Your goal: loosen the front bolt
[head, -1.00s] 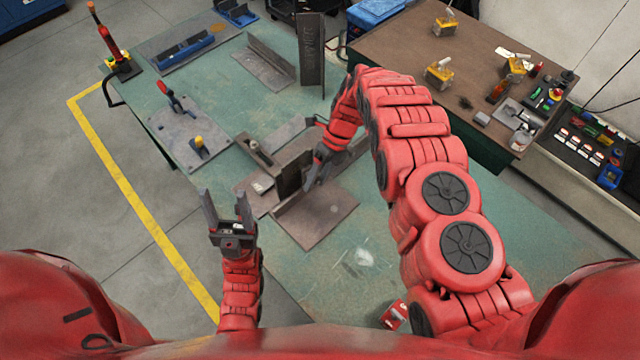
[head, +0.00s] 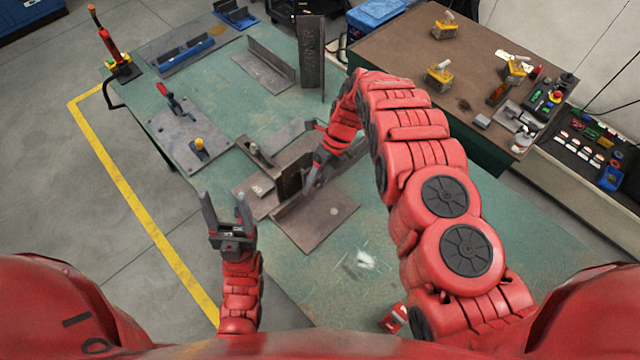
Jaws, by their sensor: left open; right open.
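A dark steel clamp fixture (head: 291,178) stands on the green table, with an upright block and a flat brown plate (head: 322,220) in front. A small pale bolt-like piece (head: 258,190) lies on the plate's left part; I cannot tell if it is the front bolt. My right gripper (head: 308,187) points down beside the right face of the upright block, jaws open. Its fingertips are small and partly hidden, and I cannot tell whether they touch anything. My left gripper (head: 226,208) is open and empty, fingers up, left of the plate near the table's left edge.
A grey plate with a red-handled toggle clamp (head: 168,97) and a yellow-topped pin (head: 199,146) lies at the left. Angle steel (head: 264,66) and an upright channel (head: 311,55) stand behind. A brown bench (head: 400,45) is at the back right.

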